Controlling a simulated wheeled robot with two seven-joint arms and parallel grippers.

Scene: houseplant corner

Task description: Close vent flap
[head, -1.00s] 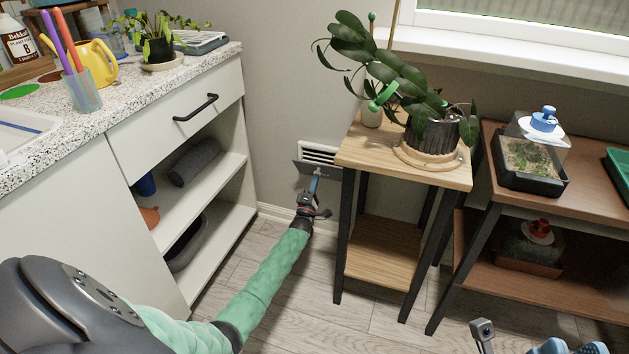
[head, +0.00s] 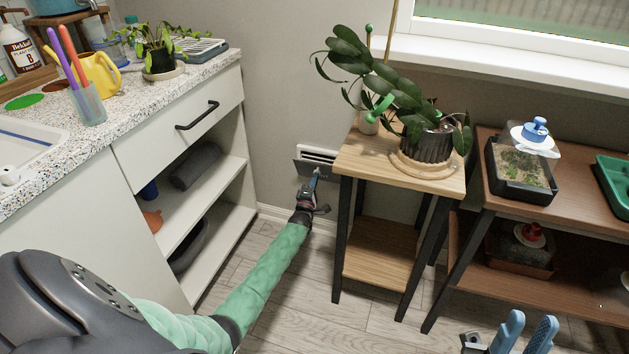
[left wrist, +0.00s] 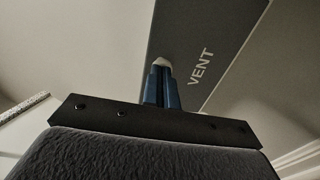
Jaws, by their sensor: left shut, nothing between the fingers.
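The vent flap (head: 304,167) is a grey panel low on the wall, between the cabinet and the wooden plant stand. It is tilted out below the white slatted vent opening (head: 318,153), whose upper slats still show. My left gripper (head: 317,174) is shut and empty, with its tips at the flap's outer face. In the left wrist view, the blue fingers (left wrist: 162,64) are together and appear to touch the flap (left wrist: 215,35) beside the word VENT. My right gripper (head: 529,318) is at the bottom right of the head view, its blue fingers apart and empty.
The white cabinet (head: 168,140) with open shelves stands left of my left arm. The wooden plant stand (head: 352,161) with a potted plant (head: 428,146) stands close to its right. A brown shelf unit (head: 575,188) is further right. The floor between cabinet and stand is clear.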

